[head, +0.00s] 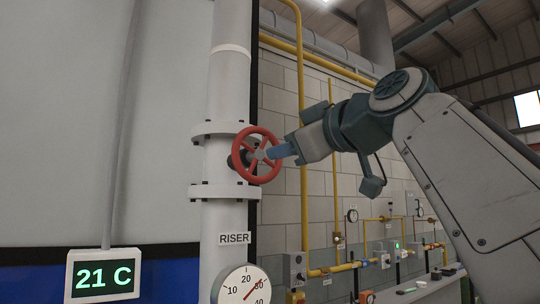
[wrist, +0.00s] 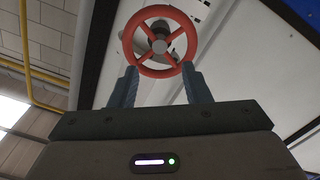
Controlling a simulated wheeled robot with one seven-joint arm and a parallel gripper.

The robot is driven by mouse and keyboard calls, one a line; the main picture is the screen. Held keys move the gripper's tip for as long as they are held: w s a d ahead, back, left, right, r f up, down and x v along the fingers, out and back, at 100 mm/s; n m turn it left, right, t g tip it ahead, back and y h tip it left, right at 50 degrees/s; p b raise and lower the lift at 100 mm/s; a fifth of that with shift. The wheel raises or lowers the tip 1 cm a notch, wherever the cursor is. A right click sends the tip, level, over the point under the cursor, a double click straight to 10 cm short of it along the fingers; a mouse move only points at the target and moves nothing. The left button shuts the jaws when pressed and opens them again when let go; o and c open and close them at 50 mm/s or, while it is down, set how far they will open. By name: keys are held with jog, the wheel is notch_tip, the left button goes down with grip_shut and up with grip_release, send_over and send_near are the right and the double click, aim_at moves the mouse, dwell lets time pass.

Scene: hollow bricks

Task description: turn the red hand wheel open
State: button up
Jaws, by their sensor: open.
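The red hand wheel (head: 257,131) sits on a valve on the white riser pipe, left of my arm in the head view. It has a round rim, spokes and a grey hub. My gripper (head: 272,153) is at the right side of the wheel, its blue-grey fingers pointing at the hub area. In the wrist view the wheel (wrist: 159,17) is ahead at the top, and my gripper (wrist: 159,78) has its two fingers apart, with the lower rim between or just beyond the tips. Whether the fingers touch the rim I cannot tell.
The white riser pipe (head: 222,225) with flanges stands behind the wheel, labelled RISER (head: 235,239). A dial gauge (head: 241,286) and a 21 C display (head: 103,274) are below. Yellow pipes (head: 301,110) run along the block wall to the right.

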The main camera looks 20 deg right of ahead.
jog(key=v, duration=0.4)
jog(key=shift+s, duration=0.1)
jog(key=shift+f, duration=0.1)
dwell(0.3)
jog(key=w+a+f+m+g+h+p, duration=0.1)
jog(key=w+f+m+g, duration=0.15)
jog(key=f, duration=0.75)
jog(key=w+a+f+m+g+h+p, duration=0.1)
jog(key=w+f+m+g, duration=0.15)
jog(key=f, duration=0.65)
jog(key=w+a+f+m+g+h+p, duration=0.1)
jog(key=f+m+g, duration=0.15)
jog(key=f, duration=0.75)
jog(key=s+f+m+g+h+p, duration=0.1)
jog(key=s+f+g, duration=0.2)
jog(key=f, duration=1)
jog(key=s+a+f+m+g+h+p, duration=0.1)
jog(key=s+f+g, duration=0.3)
jog(key=s+f, duration=0.6)
notch_tip(320, 180, down, 4)
jog(key=shift+s+a+r+h+p, duration=0.15)
jog(key=shift+s+h+p, duration=0.15)
jog(key=shift+p, duration=0.15)
